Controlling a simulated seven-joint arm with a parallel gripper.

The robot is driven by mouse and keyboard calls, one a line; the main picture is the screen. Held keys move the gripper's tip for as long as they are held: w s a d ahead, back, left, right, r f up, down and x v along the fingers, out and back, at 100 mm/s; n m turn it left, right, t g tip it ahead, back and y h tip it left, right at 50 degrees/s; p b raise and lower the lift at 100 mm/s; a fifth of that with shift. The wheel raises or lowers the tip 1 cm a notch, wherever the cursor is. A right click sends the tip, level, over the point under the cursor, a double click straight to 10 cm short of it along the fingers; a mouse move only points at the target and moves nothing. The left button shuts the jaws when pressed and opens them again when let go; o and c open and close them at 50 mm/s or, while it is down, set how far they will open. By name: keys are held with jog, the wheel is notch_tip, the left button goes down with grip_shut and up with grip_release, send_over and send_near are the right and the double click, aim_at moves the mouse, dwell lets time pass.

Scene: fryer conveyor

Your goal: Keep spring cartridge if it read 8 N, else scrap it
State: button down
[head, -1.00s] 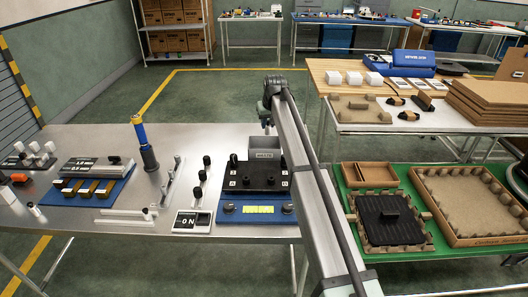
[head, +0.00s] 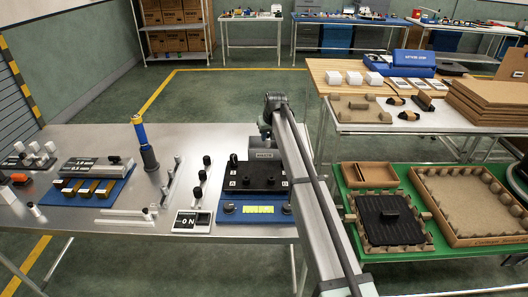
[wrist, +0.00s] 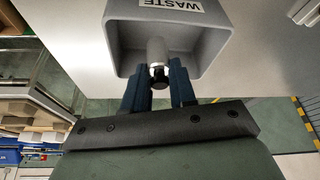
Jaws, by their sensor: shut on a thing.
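The spring cartridge, a small cylinder with a silver body (wrist: 156,50) and a black end, is between the fingers of my gripper (wrist: 158,80) in the wrist view. My gripper is shut on it. The grey waste bin (wrist: 211,57), labelled WASTE, is right beyond the fingertips, and the cartridge's silver end shows against its opening. I cannot tell how deep the cartridge is in it. In the head view the bin (head: 262,155) stands at the bench's back edge, partly hidden by my arm, and the cartridge is hidden.
A black fixture (head: 255,177) on a blue base with a lit yellow display stands in front of the bin. Black-knobbed posts (head: 206,161) and a blue-topped tool (head: 144,145) are to its left. A green-topped table (head: 430,248) with cardboard trays is at right.

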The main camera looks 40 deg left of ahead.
jog(key=c, duration=0.8)
grip_release()
jog(key=shift+c, duration=0.2)
jog(key=shift+r, duration=0.1)
jog(key=v, duration=1.3)
jog(key=shift+r, duration=0.3)
jog(key=shift+s+d, duration=0.1)
jog(key=shift+d, duration=0.05)
